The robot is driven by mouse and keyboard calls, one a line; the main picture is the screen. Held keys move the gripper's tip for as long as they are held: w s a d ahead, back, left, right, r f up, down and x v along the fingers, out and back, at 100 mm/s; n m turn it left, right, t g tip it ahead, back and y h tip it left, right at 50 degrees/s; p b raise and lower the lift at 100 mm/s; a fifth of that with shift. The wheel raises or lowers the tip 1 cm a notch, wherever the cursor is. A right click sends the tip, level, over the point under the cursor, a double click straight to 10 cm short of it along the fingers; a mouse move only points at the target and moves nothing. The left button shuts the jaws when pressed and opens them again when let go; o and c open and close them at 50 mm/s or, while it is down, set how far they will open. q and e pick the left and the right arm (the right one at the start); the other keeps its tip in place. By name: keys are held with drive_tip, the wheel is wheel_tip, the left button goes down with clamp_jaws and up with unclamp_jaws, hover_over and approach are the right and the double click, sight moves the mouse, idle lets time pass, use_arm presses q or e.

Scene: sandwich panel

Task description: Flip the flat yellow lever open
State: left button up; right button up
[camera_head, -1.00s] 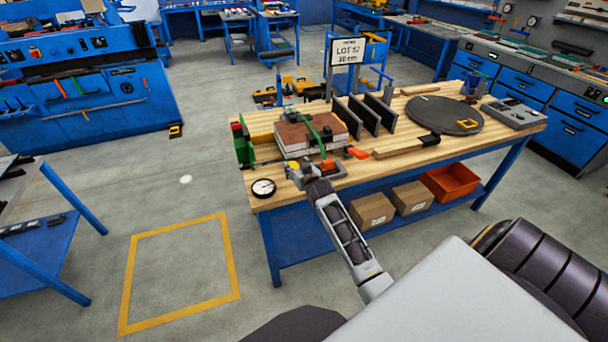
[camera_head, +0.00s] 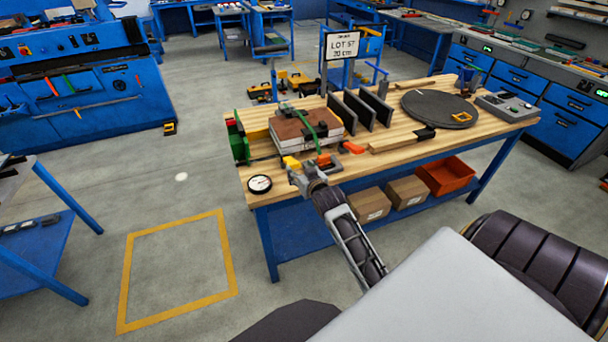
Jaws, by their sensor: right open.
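The flat yellow lever (camera_head: 291,162) shows small at the front left of the wooden workbench, close to the sandwich panel stack. My right gripper (camera_head: 297,174) is at the bench's front edge, just on the near side of the lever. It is open and looks empty. At this size I cannot tell whether a fingertip touches the lever. The sandwich panel (camera_head: 305,132), with a brown top and a green strap across it, lies behind the lever. My left gripper is not in view.
A round dial gauge (camera_head: 260,184) lies left of my right gripper. Orange handles (camera_head: 353,148) sit to its right, with a wooden bar (camera_head: 397,141) beyond. Dark upright plates (camera_head: 362,110) and a round dark disc (camera_head: 440,108) stand farther back.

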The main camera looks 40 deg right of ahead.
drive_tip(key=shift+v, duration=1.45)
